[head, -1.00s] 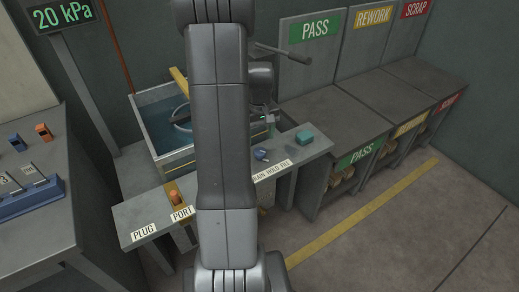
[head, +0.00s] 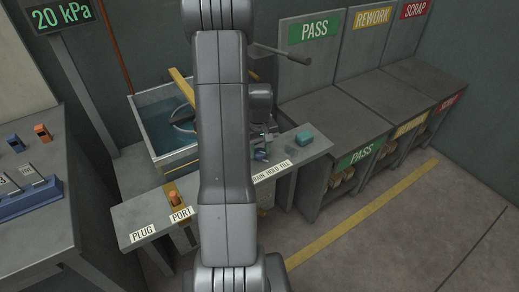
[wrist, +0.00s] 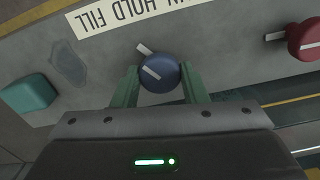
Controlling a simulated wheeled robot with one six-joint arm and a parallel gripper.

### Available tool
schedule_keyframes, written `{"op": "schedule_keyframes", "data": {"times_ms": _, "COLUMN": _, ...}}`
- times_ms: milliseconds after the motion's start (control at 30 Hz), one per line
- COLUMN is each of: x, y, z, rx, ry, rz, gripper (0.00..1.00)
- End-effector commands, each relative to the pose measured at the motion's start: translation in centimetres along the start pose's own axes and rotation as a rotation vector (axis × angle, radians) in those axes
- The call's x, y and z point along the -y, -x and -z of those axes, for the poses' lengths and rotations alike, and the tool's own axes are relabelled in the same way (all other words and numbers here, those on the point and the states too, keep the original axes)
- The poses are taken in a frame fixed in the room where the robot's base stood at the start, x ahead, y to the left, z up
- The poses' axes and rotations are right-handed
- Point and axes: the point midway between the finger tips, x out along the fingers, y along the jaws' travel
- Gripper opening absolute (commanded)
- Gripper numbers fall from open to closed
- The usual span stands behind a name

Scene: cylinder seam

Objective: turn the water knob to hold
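The blue water knob (wrist: 160,73) is in the middle of the wrist view, with white marks on it that slant to the upper left. The label strip (wrist: 125,16) appears upside down above it, reading HOLD and FILL, and is partly cut off. The strip also shows in the head view (head: 272,172). My gripper (wrist: 160,85) has its two green fingers on either side of the knob, very close to its sides. I see no clear grip on it. In the head view my arm hides much of the bench, and my gripper (head: 261,152) is small there.
A teal block (wrist: 28,93) lies left of the knob in the wrist view, and a red knob (wrist: 304,40) is to the right. In the head view a water tank (head: 155,120) stands behind the bench, the display (head: 62,15) reads 20 kPa, and PASS bins (head: 340,125) stand right.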

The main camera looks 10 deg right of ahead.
Motion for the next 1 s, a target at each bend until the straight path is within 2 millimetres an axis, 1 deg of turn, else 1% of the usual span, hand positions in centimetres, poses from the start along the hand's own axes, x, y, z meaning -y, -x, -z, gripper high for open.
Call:
{"op": "schedule_keyframes", "data": {"times_ms": 200, "x": -0.01, "y": 0.02, "z": 0.01, "rx": 0.000, "ry": -0.015, "rz": 0.000, "gripper": 0.17}}
{"op": "schedule_keyframes", "data": {"times_ms": 367, "x": -0.01, "y": 0.01, "z": 0.02, "rx": 0.000, "ry": -0.074, "rz": 0.000, "gripper": 0.17}}
{"op": "schedule_keyframes", "data": {"times_ms": 1000, "x": -0.02, "y": 0.05, "z": 0.05, "rx": -0.002, "ry": -0.505, "rz": 0.000, "gripper": 0.17}}
